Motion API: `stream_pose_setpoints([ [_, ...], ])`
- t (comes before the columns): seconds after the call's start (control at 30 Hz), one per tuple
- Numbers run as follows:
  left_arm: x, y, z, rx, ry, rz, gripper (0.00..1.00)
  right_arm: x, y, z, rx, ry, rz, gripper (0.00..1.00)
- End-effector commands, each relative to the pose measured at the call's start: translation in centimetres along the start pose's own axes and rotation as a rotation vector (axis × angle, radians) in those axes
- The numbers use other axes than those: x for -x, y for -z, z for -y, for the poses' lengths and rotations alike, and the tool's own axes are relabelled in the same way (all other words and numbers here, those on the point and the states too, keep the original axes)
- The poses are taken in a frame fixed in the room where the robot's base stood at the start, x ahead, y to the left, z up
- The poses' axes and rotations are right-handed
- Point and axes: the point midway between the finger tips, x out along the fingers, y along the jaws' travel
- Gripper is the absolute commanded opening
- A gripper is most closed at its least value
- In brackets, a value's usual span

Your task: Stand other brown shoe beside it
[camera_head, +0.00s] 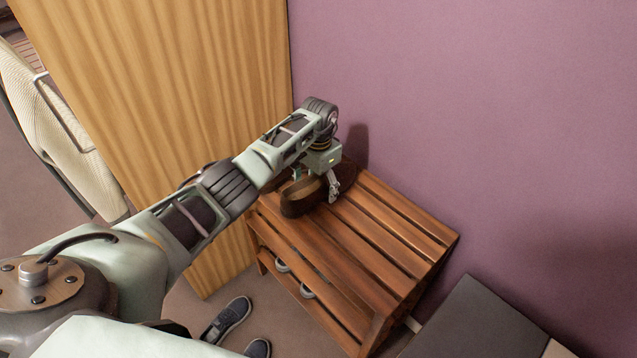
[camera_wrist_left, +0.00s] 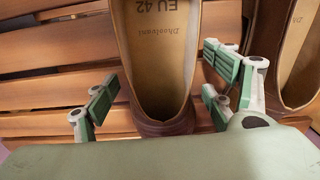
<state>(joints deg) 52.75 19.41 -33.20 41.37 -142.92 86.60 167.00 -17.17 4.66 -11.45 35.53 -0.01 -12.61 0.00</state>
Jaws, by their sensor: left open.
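A brown shoe (camera_wrist_left: 155,122) with a tan insole marked EU 42 stands upright on the slatted wooden rack (camera_head: 385,240). It also shows in the head view (camera_head: 299,199), partly hidden by my arm. A second brown shoe (camera_wrist_left: 296,85) stands to its right in the left wrist view, cut off by the picture edge. My left gripper (camera_head: 320,182) is open at the rack top. In the left wrist view its fingers (camera_wrist_left: 160,100) are spread on either side of the first shoe's heel, with visible gaps. My right gripper is not in view.
Dark blue shoes (camera_head: 228,319) lie on the floor in front of the rack, and another pair (camera_head: 307,291) shows on its lower shelf. A wooden panel (camera_head: 170,90) stands left, a purple wall behind. A dark box (camera_head: 475,320) is at right. The rack's right slats are clear.

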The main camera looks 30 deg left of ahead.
Motion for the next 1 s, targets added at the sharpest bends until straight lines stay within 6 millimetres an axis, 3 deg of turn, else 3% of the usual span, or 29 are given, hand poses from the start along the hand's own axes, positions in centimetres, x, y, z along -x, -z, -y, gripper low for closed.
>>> stream_pose_setpoints([
  [0.17, 0.1, 0.0, 0.0, 0.0, 0.0, 0.0, 0.77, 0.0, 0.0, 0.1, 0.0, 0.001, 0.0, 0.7],
  [0.33, 1.3, 0.1, 0.1, 0.0, 0.002, -0.003, 0.77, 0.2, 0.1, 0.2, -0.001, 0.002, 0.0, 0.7],
  [0.7, 8.9, 0.1, 0.1, 0.0, 0.002, -0.005, 0.77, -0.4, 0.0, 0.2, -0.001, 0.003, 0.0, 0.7],
  [1.0, 12.2, 0.1, 0.0, 0.0, 0.0, -0.001, 0.77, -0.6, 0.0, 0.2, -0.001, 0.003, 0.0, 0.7],
])
